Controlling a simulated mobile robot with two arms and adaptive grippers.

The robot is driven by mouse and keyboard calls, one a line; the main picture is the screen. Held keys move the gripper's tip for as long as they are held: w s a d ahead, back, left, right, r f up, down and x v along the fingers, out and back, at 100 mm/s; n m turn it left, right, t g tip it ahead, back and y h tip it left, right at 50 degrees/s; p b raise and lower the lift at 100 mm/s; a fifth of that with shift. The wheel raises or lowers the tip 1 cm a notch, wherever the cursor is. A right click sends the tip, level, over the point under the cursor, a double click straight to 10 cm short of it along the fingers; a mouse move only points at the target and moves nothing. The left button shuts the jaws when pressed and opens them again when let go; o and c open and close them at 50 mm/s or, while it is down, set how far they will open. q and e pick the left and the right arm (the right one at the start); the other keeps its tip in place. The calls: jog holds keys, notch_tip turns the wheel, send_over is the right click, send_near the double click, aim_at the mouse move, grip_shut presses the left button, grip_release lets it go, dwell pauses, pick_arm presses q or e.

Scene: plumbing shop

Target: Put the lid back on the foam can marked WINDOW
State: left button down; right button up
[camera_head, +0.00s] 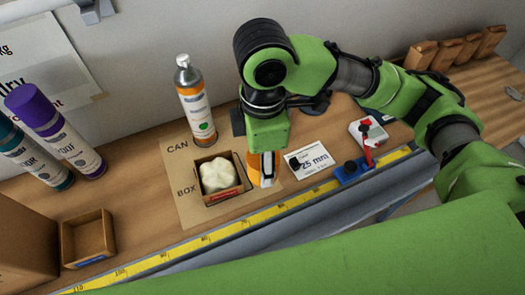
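An orange and white can (196,110) with a bare silver top stands upright on the mat (181,150), by the printed word CAN; its label is too small to read. My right gripper (263,168) points down over the mat's right edge, right of the small foam-filled box. An orange thing (253,166) shows at its fingers, mostly hidden; I cannot tell what it is or whether it is held. Two more cans stand at the left, one with a purple lid (31,108) and one teal (30,160). My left gripper is not in view.
The small box (228,196) with a white lump (217,175) sits by the word BOX. An empty wooden box (88,240) is at front left.

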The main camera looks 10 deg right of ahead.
dwell(0.4)
jog(key=d+m, duration=1.1)
jog(key=m, duration=0.6)
jog(key=shift+w+d+f+m, duration=0.15)
jog(key=shift+w+f+m, duration=0.15)
jog(key=shift+w, duration=0.1)
